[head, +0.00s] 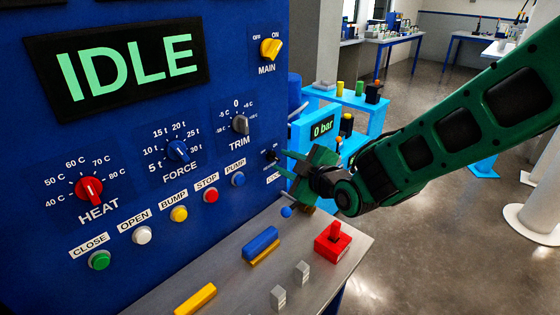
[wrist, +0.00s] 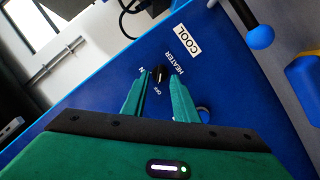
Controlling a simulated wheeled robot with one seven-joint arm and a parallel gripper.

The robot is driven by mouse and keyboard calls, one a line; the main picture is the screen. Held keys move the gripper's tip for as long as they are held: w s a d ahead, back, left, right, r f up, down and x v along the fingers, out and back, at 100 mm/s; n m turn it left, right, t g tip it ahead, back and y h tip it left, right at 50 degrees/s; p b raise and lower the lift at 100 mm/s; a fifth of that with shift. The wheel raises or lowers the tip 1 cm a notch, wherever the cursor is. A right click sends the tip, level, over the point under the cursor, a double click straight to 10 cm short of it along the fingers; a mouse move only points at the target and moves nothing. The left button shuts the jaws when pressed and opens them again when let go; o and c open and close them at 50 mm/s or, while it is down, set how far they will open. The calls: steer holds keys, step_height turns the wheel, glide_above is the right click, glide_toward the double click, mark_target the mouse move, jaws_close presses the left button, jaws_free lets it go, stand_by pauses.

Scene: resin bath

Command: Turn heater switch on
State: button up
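The heater switch (wrist: 159,74) is a small black knob on the blue panel, beside the HEATER label, in the wrist view. OFF is printed below it and a partly covered ON label is to its left. I cannot tell which mark the knob points to. My gripper (wrist: 157,84) is open, with one green finger on each side of the knob; contact cannot be made out. In the head view my gripper (head: 283,161) reaches the panel's right edge from the right, with the small dark switch (head: 270,156) just left of its fingertips.
The blue panel holds a red HEAT knob (head: 89,189), a blue FORCE knob (head: 178,151), a TRIM knob (head: 240,124), a yellow MAIN switch (head: 270,48) and several push buttons. A screen (head: 125,65) reads IDLE. Coloured blocks lie on the grey shelf (head: 225,280) below. A COOL label (wrist: 196,38) is near HEATER.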

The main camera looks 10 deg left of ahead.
mark_target(274, 157)
steer(key=shift+x, duration=1.45)
steer(key=shift+w+d, duration=0.1)
jaws_close()
